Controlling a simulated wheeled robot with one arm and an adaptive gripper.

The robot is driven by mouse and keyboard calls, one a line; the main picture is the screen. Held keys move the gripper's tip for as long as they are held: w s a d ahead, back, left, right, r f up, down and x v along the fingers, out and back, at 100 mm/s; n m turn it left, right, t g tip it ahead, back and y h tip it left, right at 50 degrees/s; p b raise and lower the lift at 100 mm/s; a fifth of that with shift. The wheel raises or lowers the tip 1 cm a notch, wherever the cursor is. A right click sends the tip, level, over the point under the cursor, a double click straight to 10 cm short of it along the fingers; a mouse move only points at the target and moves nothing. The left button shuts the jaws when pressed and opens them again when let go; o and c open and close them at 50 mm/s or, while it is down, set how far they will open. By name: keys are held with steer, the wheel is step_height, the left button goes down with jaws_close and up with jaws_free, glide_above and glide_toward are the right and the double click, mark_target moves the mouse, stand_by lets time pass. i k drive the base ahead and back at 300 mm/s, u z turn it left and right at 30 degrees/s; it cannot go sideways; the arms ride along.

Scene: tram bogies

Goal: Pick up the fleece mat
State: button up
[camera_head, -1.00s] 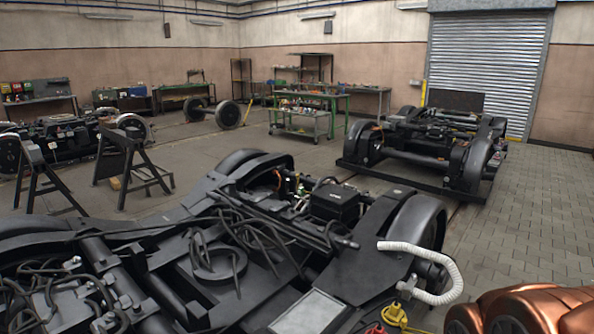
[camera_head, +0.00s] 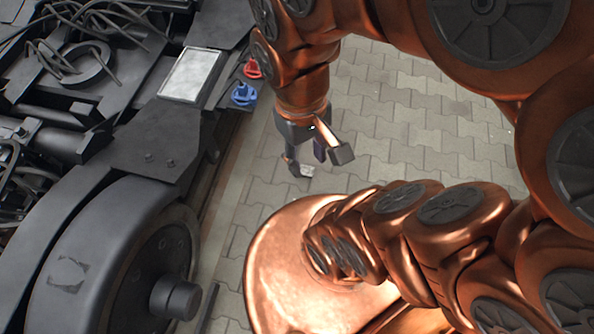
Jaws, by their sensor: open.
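My gripper (camera_head: 315,161) hangs open at the end of my copper arm, fingers pointing down, to the right of the bogie. A small pale patch (camera_head: 306,171) shows beside its left fingertip; I cannot tell whether it is part of the finger or a thing on the floor. No thing is clearly a fleece mat. A pale grey flat rectangle with a light rim (camera_head: 190,75) lies on the black bogie, up and left of my gripper and apart from it; I cannot tell whether it is the mat or a tray.
The black bogie (camera_head: 135,137) fills the left side, with cables at its top and a large wheel (camera_head: 158,262) at the front. A red fitting (camera_head: 252,68) and a blue fitting (camera_head: 243,95) stick out at its edge. Bare paved floor (camera_head: 420,125) lies to the right.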

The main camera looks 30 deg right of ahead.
mark_target(307, 172)
steer(key=u, duration=0.45)
steer(key=k, duration=1)
steer(key=z, duration=0.5)
steer(key=i, duration=0.85)
steer(key=z, duration=0.5)
steer(key=k, duration=0.5)
steer(key=z, duration=0.75)
steer(key=i, duration=0.8)
steer(key=u, duration=2.15)
